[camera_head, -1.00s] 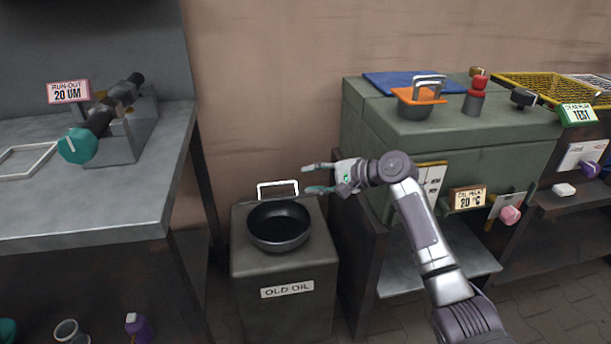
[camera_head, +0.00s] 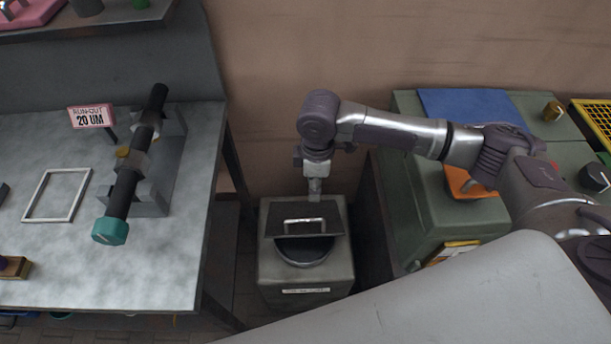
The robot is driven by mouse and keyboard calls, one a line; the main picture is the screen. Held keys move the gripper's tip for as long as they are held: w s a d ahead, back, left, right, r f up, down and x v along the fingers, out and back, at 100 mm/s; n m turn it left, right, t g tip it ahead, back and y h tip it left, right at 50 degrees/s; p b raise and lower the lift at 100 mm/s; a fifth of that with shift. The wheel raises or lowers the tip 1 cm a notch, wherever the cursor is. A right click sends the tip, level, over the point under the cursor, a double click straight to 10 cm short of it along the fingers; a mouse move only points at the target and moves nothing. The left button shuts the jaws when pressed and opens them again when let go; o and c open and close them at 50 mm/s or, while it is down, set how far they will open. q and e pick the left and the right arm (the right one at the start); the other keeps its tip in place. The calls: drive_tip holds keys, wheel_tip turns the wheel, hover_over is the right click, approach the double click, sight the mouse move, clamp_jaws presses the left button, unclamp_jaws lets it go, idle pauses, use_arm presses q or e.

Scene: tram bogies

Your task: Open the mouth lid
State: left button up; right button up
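The grey-green oil bin (camera_head: 336,268) stands on the floor between the workbench and the green cabinet. Its round black mouth (camera_head: 303,252) is on top. A dark rectangular lid (camera_head: 278,222) with a pale metal handle (camera_head: 305,221) shows above the back part of the mouth, seemingly tilted up; the front of the mouth is uncovered. My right gripper (camera_head: 315,193) points down at the lid's back edge, behind the handle. Its fingers look close together from this side, and whether they touch the lid cannot be told. My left gripper is out of view.
A metal workbench (camera_head: 130,275) with a run-out sign (camera_head: 92,116), a shaft on a stand (camera_head: 140,160) and a white frame (camera_head: 58,195) is at left. The green cabinet (camera_head: 437,205) is at right, close to the bin. The wall is behind it.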

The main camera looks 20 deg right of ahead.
sight(314, 219)
drive_tip(key=f, duration=0.9)
drive_tip(key=s+f, duration=0.1)
drive_tip(key=f, duration=0.3)
drive_tip(key=shift+f, duration=0.3)
clamp_jaws()
